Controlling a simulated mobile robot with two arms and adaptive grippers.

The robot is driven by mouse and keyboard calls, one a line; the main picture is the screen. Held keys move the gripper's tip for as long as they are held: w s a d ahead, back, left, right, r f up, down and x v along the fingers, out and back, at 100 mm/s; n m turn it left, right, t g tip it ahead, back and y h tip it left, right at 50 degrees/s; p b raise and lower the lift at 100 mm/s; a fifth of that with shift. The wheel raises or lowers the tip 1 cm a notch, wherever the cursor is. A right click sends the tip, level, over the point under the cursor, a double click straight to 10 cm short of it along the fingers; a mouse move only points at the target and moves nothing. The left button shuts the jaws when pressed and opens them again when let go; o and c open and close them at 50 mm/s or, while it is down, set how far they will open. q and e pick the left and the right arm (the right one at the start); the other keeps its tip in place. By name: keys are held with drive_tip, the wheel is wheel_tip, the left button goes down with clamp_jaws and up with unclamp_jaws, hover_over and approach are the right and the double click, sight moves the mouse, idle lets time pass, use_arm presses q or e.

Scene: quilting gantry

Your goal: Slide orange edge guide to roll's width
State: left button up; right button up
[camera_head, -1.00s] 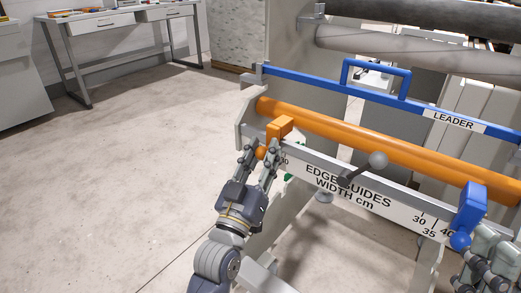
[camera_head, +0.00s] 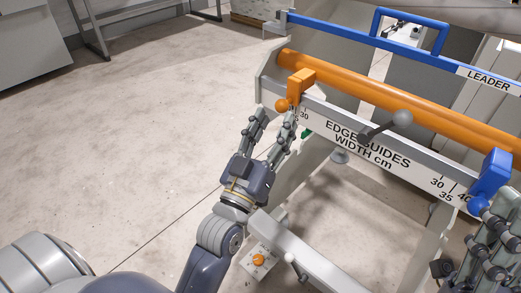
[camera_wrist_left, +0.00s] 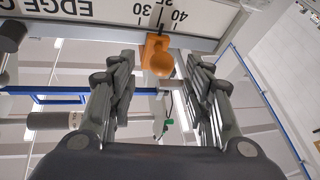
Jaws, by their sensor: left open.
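The orange edge guide (camera_head: 301,79) is a block with a round knob, sitting on the rail at the left end of the width scale (camera_head: 368,146). In the left wrist view the guide (camera_wrist_left: 157,55) shows beside the 30 mark, its thin pointer between 30 and 40. My left gripper (camera_head: 279,118) is open, its fingers spread to either side below the knob and apart from it. A blue edge guide (camera_head: 489,176) sits at the scale's right end. My right gripper (camera_head: 486,236) is just below it, partly cut off; its finger state is unclear.
A long orange tube (camera_head: 400,98) lies behind the rail. A grey-knobbed lever (camera_head: 401,118) sticks out mid-rail. The blue leader bar (camera_head: 420,53) is behind. A lower beam (camera_head: 300,250) and a small box with an orange button are below. Open floor lies left.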

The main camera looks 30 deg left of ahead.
use_arm(q)
drive_tip(key=v, duration=0.6)
drive_tip(key=shift+s+f, duration=0.2)
drive_tip(key=shift+s, duration=0.15)
drive_tip(key=shift+s, duration=0.1)
